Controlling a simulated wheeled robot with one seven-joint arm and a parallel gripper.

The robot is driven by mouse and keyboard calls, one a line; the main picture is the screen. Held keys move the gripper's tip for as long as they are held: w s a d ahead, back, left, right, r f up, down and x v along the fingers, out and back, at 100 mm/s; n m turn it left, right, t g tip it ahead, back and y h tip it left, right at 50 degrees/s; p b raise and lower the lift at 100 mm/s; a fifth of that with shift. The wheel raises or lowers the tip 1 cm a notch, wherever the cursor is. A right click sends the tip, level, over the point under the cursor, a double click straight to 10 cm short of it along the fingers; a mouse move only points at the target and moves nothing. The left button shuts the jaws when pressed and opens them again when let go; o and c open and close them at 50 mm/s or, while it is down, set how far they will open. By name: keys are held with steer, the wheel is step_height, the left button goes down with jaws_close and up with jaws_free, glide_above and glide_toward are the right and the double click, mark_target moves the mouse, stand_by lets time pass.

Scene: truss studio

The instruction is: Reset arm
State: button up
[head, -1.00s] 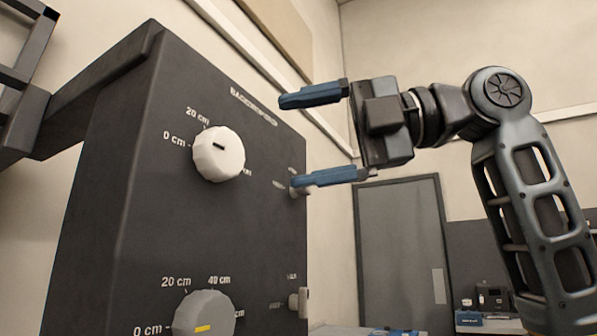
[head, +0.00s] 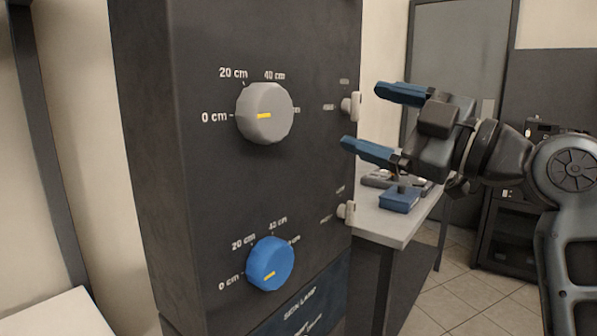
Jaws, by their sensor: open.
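My gripper (head: 362,122) is at the right of the head view, with its two blue fingers spread apart and nothing between them. It points left toward the right edge of the dark control panel (head: 200,190). The panel carries a grey knob (head: 265,113) with a yellow mark and, below it, a blue knob (head: 270,264) with a yellow mark. Both have scales in cm. I cannot tell the exact gap between the fingers and the panel.
A table (head: 388,224) with a blue box (head: 399,199) and small tools stands behind and below my gripper. A dark rack (head: 507,235) stands at the right. A grey door (head: 455,60) is behind. Tiled floor shows between table and rack. A white surface (head: 60,315) is at lower left.

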steer(key=s+d+f+m+t+h+p, duration=0.1)
steer(key=s+d+f+m+h, duration=0.15)
steer(key=f+m, duration=0.45)
steer(key=s+d+f+m+t+h, duration=0.15)
steer(key=s+f+h, duration=0.25)
steer(key=f, duration=0.6)
steer(key=s+d+f+m+t+h+p, duration=0.1)
steer(key=s+f+m+t+h, duration=0.15)
steer(key=f+m, duration=0.5)
steer(key=s+d+f+m+g+h, duration=0.1)
steer(key=s+f+h, duration=0.1)
steer(key=s+f, duration=0.35)
steer(key=s+d+f+m+g+h+p, duration=0.1)
steer(key=s+d+f+h, duration=0.1)
steer(key=s, duration=0.6)
steer(key=s+d+f+m+h, duration=0.1)
steer(key=s+f, duration=0.2)
steer(key=s, duration=0.4)
steer(key=s+d+r, duration=0.1)
steer(key=s, duration=0.7)
steer(key=s+r+g+h+p, duration=0.1)
steer(key=s+r, duration=0.1)
steer(key=s, duration=0.6)
steer(key=shift+s+d+r, duration=0.15)
steer(key=shift+d+r, duration=0.1)
steer(key=shift+d, duration=0.15)
